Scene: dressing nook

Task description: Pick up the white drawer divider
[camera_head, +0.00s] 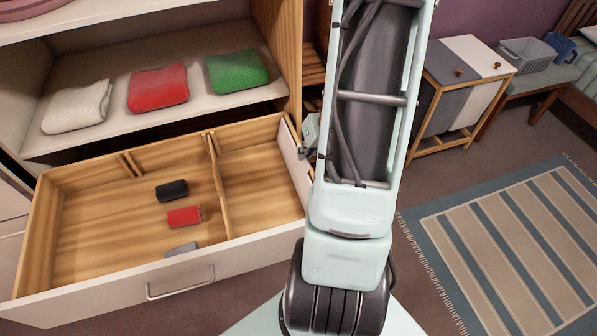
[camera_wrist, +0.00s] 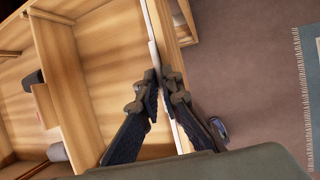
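The white drawer divider (camera_head: 296,160) is a thin white panel standing on edge along the right side of the open drawer in the head view. In the wrist view the divider (camera_wrist: 153,40) shows as a narrow pale strip beside the drawer's right wooden wall. My gripper (camera_wrist: 160,78) has its two dark fingertips close together on either side of this strip, with no clear gap. It appears shut on the divider, which is still at the drawer's side.
The wooden drawer (camera_head: 175,281) is pulled out. It holds a dark roll (camera_head: 172,190), a red roll (camera_head: 184,216) and a grey roll (camera_head: 181,249). Folded white, red and green cloths lie on the shelf (camera_head: 110,131) above. A striped rug (camera_head: 510,245) is at right.

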